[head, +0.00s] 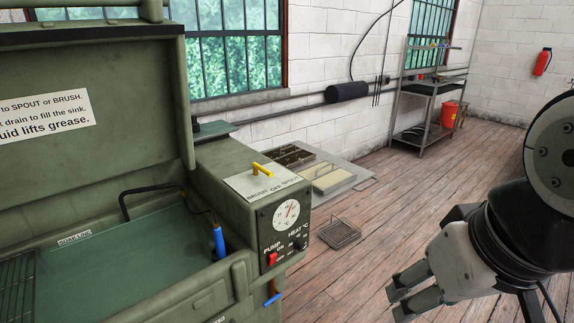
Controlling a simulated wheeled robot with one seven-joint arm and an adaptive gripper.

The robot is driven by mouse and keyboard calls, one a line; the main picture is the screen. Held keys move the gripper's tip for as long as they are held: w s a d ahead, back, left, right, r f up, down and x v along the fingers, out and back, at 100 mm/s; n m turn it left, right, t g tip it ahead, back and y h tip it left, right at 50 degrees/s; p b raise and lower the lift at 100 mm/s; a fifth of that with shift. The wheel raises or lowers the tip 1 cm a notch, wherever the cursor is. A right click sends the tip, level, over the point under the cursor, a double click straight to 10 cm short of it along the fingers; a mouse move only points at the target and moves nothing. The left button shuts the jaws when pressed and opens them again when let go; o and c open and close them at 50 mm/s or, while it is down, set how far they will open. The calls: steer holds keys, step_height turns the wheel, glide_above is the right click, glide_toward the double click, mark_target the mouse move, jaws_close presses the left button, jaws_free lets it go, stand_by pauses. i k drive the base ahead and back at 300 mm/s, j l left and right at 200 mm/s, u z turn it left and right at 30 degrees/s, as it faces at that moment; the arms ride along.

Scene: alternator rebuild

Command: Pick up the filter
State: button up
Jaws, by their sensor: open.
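A small rectangular grey mesh piece (339,234) with a raised rim lies on the wooden floor, just right of the green parts washer; it may be the filter, but I cannot tell for sure. My gripper (395,299) is at the lower right, open and empty, its two fingers pointing left. It is apart from the mesh piece, to its right and lower in the picture.
The green parts washer (225,285) fills the left, its lid (90,150) raised. A grey tray (359,179) with compartments sits behind the mesh piece. A metal shelf (425,92) and red bucket (449,113) stand farther back. Floor right of the mesh is clear.

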mark_target(289, 156)
steer(key=i+l+u, duration=0.15)
steer(key=i+l, duration=0.35)
steer(key=i+l+u, duration=0.1)
steer(key=i+l, duration=0.45)
steer(key=i+l+u, duration=0.15)
steer(key=i+l, duration=0.35)
steer(key=i+l+u, duration=0.1)
steer(key=i+l, duration=0.35)
steer(key=l, duration=0.3)
steer(key=i+l+u, duration=0.15)
steer(key=i+l, duration=0.6)
steer(key=i, duration=0.15)
